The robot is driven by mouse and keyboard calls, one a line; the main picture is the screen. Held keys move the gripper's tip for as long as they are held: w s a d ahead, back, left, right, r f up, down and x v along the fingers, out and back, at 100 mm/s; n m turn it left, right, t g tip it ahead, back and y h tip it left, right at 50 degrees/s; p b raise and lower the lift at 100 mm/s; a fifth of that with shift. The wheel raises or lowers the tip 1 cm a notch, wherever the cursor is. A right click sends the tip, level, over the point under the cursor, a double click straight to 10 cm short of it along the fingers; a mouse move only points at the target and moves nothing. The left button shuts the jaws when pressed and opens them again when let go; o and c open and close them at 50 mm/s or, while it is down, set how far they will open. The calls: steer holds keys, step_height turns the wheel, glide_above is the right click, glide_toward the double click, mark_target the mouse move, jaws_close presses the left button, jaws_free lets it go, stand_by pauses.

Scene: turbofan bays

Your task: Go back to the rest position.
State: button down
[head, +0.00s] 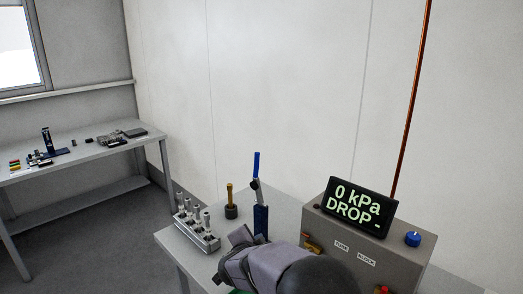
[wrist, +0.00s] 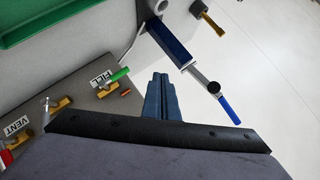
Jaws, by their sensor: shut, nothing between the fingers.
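My gripper's blue fingers (wrist: 160,97) show in the wrist view. They are closed together with nothing between them. They point toward the grey bench, between the valve panel (wrist: 90,108) and a blue upright tool (wrist: 172,42) with a dark round joint and a bright blue end. In the head view my arm crosses the bottom middle in front of the bench, and the fingers cannot be made out there. The same blue tool (head: 261,222) stands upright on the bench just behind my arm.
A grey box (head: 345,238) carries a display (head: 360,204) reading "0 kPa DROP". A rack of several fittings (head: 197,232) and a brass-handled piece (head: 231,202) stand left of my arm. A green tray (wrist: 50,18) shows in the wrist view. A second table (head: 75,160) stands far left.

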steer(key=s+a+f+n+g+y, duration=0.3)
steer(key=s+a+f+n+y, duration=0.3)
steer(key=a, duration=0.3)
steer(key=s+f+n+g, duration=0.55)
steer(key=s+f, duration=0.35)
steer(key=s, duration=0.5)
steer(key=s+d+n+g+h, duration=0.35)
steer(key=s+d+g, duration=0.25)
steer(key=s+d, duration=0.95)
steer(key=s+d+r+m+t, duration=0.1)
steer(key=d+r+m+t, duration=0.1)
steer(key=d+r, duration=0.3)
steer(key=d, duration=0.4)
steer(key=shift+r, duration=0.4)
